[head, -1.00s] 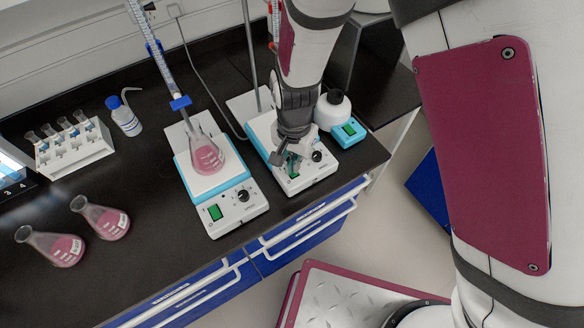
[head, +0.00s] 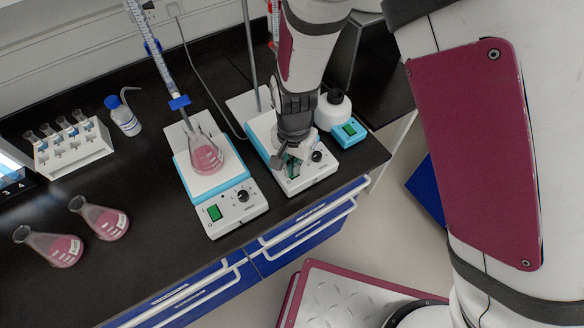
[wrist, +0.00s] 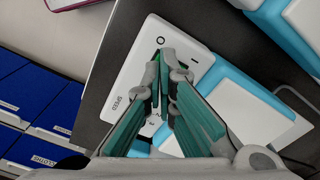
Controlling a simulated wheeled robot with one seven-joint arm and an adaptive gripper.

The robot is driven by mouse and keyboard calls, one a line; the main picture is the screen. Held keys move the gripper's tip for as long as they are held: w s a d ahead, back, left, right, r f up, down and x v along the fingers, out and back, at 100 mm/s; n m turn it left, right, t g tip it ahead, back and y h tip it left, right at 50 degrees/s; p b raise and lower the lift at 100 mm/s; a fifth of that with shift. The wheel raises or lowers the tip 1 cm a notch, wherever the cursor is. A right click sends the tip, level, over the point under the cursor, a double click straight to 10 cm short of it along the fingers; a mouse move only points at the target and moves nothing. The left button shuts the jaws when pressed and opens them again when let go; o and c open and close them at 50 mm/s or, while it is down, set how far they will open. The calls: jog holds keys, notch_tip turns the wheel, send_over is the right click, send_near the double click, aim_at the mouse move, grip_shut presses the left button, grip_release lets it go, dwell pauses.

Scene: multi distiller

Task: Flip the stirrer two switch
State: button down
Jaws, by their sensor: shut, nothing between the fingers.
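The right-hand stirrer (head: 311,178) stands near the front bench edge, with a white front panel, a dark knob (head: 317,156) and a green switch (head: 293,170). Its panel, marked SPEED, also shows in the wrist view (wrist: 132,76). My gripper (head: 289,167) is shut and empty, reaching down over the switch. In the wrist view the fingertips (wrist: 160,66) lie over the panel, with slivers of green beside them. The fingers cover most of the switch, so its position and any touch cannot be told.
A second stirrer (head: 234,210) to the left bears a flask of pink liquid (head: 207,157). A small blue-and-white device (head: 350,133) with a bottle stands close right of my gripper. Two pink flasks (head: 106,222) and a vial rack (head: 75,149) stand farther left.

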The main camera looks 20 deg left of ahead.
jog(key=shift+f, duration=0.5)
dwell(0.3)
jog(key=shift+r+p, duration=1.85)
jog(key=shift+r, duration=1.7)
